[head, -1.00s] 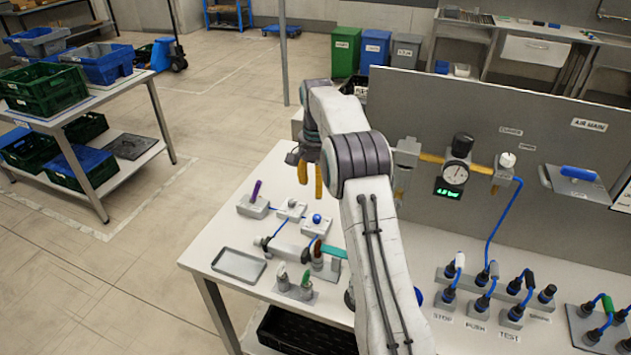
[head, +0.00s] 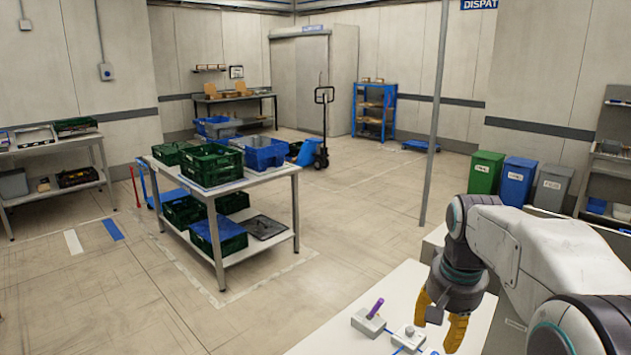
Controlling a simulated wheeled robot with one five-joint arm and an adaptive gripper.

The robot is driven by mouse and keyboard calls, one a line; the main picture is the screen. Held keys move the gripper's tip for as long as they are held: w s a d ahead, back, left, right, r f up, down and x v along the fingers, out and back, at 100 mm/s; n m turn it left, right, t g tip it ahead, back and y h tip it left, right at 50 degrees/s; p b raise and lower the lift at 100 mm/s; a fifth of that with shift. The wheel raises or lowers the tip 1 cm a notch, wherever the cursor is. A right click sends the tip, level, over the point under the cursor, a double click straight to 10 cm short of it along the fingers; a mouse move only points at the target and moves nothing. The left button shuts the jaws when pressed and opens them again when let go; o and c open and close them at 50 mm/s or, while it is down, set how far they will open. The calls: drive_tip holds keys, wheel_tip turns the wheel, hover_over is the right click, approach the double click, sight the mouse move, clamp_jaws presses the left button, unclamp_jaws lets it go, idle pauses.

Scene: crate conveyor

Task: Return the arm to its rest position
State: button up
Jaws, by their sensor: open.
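My arm reaches in from the lower right of the head view. My gripper (head: 440,318), with two yellow fingers, hangs pointing down with its fingers apart and nothing between them. A grey block with a purple lever (head: 370,315) stands on the bench to the left of the gripper. A second grey block with a white knob (head: 409,336) stands just beside the fingers in the picture. Most of the bench is below the frame.
A two-level table (head: 222,184) with green and blue crates stands at left centre. Green, blue and grey bins (head: 486,172) stand behind my arm. A thin grey post (head: 433,120) rises from the floor. Open floor lies between table and workbench.

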drive_tip(key=s+a+f+n+t, duration=0.1)
drive_tip(key=s+a+f+n, duration=0.1)
drive_tip(key=s, duration=0.8)
drive_tip(key=s+a+f+n+t, duration=0.1)
drive_tip(key=s+a+f+n, duration=0.1)
drive_tip(key=s, duration=0.9)
drive_tip(key=shift+s+a+n, duration=0.25)
drive_tip(key=shift+a+n, duration=0.15)
drive_tip(key=shift+n, duration=0.2)
drive_tip(key=shift+d, duration=0.1)
